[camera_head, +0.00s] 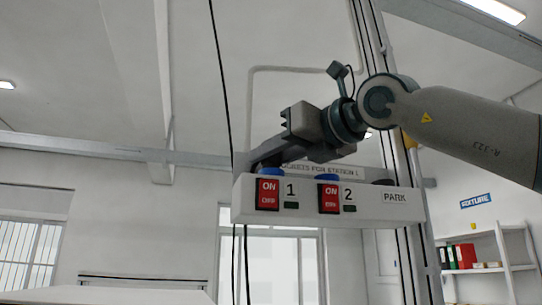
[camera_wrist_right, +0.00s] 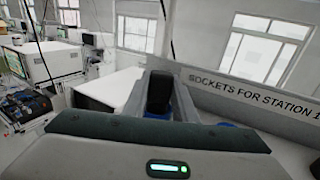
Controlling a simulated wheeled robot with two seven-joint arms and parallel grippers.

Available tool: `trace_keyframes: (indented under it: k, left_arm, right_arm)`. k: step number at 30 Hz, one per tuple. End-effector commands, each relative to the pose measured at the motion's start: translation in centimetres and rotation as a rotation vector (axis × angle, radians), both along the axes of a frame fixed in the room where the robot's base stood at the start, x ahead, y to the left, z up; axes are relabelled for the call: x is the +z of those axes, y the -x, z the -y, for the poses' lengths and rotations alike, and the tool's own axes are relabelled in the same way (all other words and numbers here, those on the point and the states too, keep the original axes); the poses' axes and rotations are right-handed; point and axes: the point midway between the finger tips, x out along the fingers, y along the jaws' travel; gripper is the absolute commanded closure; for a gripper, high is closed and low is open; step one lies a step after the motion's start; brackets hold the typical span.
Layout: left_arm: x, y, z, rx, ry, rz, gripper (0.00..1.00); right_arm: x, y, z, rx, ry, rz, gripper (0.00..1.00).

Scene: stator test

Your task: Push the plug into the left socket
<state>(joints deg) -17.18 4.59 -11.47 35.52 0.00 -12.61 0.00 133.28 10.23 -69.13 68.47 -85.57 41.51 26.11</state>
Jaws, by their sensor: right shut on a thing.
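My right gripper (camera_head: 258,158) reaches in from the right, above the left end of a hanging white socket box (camera_head: 370,210). It is shut on a black plug (camera_wrist_right: 159,92), which stands between the fingers in the right wrist view. In the head view I cannot make out the plug. A blue socket (camera_head: 268,171) shows above switch 1, just under the fingers, and another blue socket (camera_head: 327,178) above switch 2. A blue socket edge (camera_wrist_right: 228,125) shows beside the fingers in the wrist view. Whether the plug touches a socket is hidden. My left gripper is out of view.
The box front has red ON/OFF switches (camera_head: 268,194) (camera_head: 329,198) and a PARK label (camera_head: 395,197). A dark round object (camera_head: 384,182) sits above PARK. A sign plate (camera_wrist_right: 262,98) stands behind the sockets. Cables hang at the left and right; shelving (camera_head: 490,255) is far right.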

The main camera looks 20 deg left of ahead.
Motion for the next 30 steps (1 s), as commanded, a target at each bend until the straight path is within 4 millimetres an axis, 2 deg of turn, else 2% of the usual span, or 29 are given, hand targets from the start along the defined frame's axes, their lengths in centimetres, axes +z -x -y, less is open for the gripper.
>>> trace_keyframes:
  k: [20,21,23,30]
  left_arm:
    - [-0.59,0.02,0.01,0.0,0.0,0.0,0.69]
    - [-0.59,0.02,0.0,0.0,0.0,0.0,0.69]
    - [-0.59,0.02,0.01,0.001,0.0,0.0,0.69]
    - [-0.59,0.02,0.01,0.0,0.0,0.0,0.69]
  right_arm:
    - [-0.42,0.01,0.01,0.0,0.0,0.0,0.98]
    - [-0.42,0.0,0.01,0.0,0.0,0.0,0.68]
    - [-0.42,0.01,0.01,0.0,0.0,0.0,0.54]
    - [-0.45,-0.01,0.01,0.0,0.0,0.0,0.54]
